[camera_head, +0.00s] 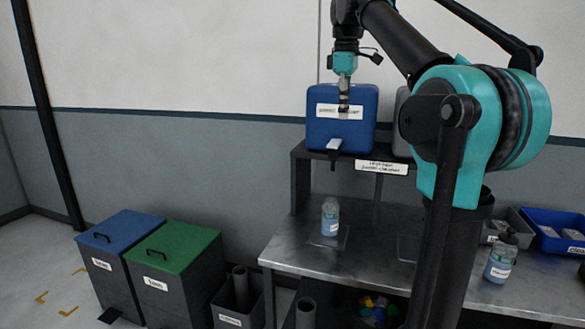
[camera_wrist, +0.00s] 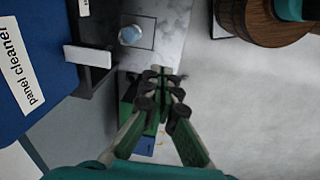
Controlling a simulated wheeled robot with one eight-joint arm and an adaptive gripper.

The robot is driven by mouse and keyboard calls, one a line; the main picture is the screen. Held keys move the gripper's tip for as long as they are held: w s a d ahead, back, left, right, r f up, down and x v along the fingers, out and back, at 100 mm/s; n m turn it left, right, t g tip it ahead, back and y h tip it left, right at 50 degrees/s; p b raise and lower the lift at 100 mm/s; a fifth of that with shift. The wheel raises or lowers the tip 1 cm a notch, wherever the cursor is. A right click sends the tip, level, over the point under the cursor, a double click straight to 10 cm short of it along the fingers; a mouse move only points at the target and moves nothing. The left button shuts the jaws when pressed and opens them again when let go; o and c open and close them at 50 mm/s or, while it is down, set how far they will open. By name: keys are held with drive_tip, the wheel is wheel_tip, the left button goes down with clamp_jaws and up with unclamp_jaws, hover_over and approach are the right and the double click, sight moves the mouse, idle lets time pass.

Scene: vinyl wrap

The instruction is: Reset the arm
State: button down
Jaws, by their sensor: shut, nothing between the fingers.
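My gripper (camera_head: 344,103) hangs from my teal and black arm in front of the blue panel cleaner dispenser (camera_head: 330,129) in the head view. In the wrist view my gripper (camera_wrist: 162,78) has its fingertips together with nothing between them. The dispenser (camera_wrist: 22,75) fills the left side of that view, with its white spout beside it. The gripper's fingers hide part of the bins below.
A spray bottle (camera_head: 330,217) stands on the metal table (camera_head: 290,255) below the dispenser. Another bottle (camera_head: 501,258) and a blue tray (camera_head: 545,243) are at the right. Blue (camera_head: 118,228) and green (camera_head: 178,243) lidded bins stand on the floor at left.

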drive_tip(key=s+d+f+m, duration=0.1)
drive_tip(key=f+m, duration=0.1)
drive_tip(key=f, duration=0.6)
drive_tip(key=s+d+f+m+t, duration=0.1)
drive_tip(key=f+m, duration=0.1)
drive_tip(key=f, duration=0.6)
drive_tip(key=s+d+f+m, duration=0.1)
drive_tip(key=f+m, duration=0.2)
drive_tip(key=f, duration=0.6)
drive_tip(key=s+d+f+m+t, duration=0.1)
drive_tip(key=s+f+m, duration=0.2)
drive_tip(key=s+f, duration=0.6)
drive_tip(key=s+d+f+m, duration=0.1)
drive_tip(key=s+f+m, duration=0.2)
drive_tip(key=s+f, duration=0.7)
wheel_tip(320, 180, down, 6)
drive_tip(key=shift+s+r+m+t, duration=0.2)
drive_tip(key=shift+s+m+t, duration=0.1)
drive_tip(key=shift+t, duration=0.1)
drive_tip(key=shift+w, duration=0.1)
